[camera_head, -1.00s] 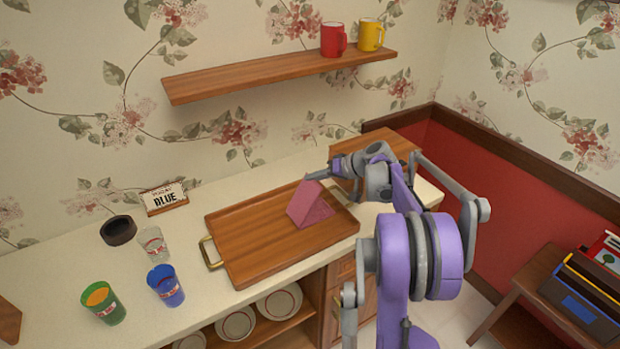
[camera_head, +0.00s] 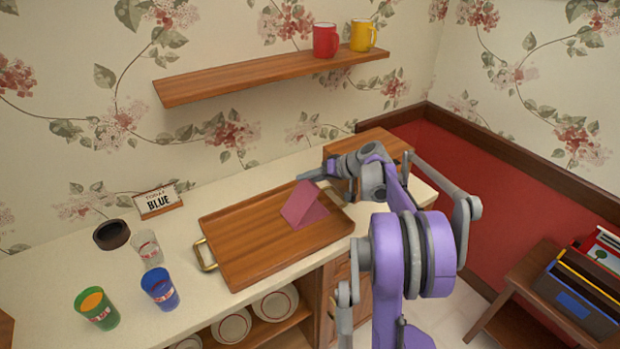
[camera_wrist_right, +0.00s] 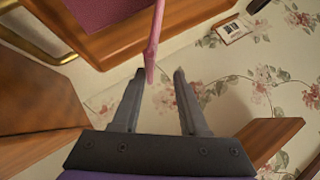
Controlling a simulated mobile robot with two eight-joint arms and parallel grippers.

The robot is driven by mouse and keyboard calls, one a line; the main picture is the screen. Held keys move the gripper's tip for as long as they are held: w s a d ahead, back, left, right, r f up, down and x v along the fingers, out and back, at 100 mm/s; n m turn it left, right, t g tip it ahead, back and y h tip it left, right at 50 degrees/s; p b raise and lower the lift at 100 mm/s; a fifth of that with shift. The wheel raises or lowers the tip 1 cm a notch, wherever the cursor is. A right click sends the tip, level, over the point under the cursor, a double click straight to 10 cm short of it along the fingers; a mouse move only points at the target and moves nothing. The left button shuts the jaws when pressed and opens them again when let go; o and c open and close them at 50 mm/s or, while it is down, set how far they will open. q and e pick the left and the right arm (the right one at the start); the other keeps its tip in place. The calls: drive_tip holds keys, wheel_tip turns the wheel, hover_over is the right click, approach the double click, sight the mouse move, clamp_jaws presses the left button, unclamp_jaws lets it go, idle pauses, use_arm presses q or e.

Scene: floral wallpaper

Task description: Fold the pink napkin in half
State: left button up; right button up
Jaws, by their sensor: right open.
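The pink napkin (camera_head: 304,208) lies on the wooden tray (camera_head: 245,259), toward its right part. One part lies flat and another stands up as a slanted flap. My right gripper (camera_head: 304,177) is at the flap's top edge. In the right wrist view the gripper (camera_wrist_right: 160,74) is open. The flap (camera_wrist_right: 156,38) shows edge-on as a thin pink strip, its end between the fingertips and closer to the left one. The flat part of the napkin (camera_wrist_right: 100,12) shows at the top. My left gripper is not in view.
Blue (camera_head: 160,288), green (camera_head: 97,308) and clear (camera_head: 147,248) cups, a dark bowl (camera_head: 111,235) and a "BLUE" sign (camera_head: 158,201) stand left of the tray. A wooden box (camera_head: 385,147) is behind my right arm. A shelf (camera_head: 270,76) with two mugs hangs above.

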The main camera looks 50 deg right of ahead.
drive_tip(key=v, duration=1)
drive_tip(key=shift+s+r, duration=0.25)
drive_tip(key=shift+s, duration=0.05)
drive_tip(key=a+f+n+g, duration=0.1)
drive_tip(key=a+f+g, duration=0.15)
drive_tip(key=a, duration=0.85)
drive_tip(key=a+f+n+g, duration=0.1)
drive_tip(key=a+f+g, duration=0.15)
drive_tip(key=a, duration=0.85)
drive_tip(key=s+a+f+n+h, duration=0.1)
drive_tip(key=s+a+f+n, duration=0.1)
drive_tip(key=s+a+f, duration=0.3)
drive_tip(key=s+a+f+n+h, duration=0.1)
drive_tip(key=s+a+f, duration=0.4)
drive_tip(key=s+a, duration=0.5)
drive_tip(key=shift+s+a+n+h, duration=0.15)
drive_tip(key=shift+a+n+h, duration=0.35)
drive_tip(key=shift+a, duration=0.55)
drive_tip(key=shift+d, duration=0.1)
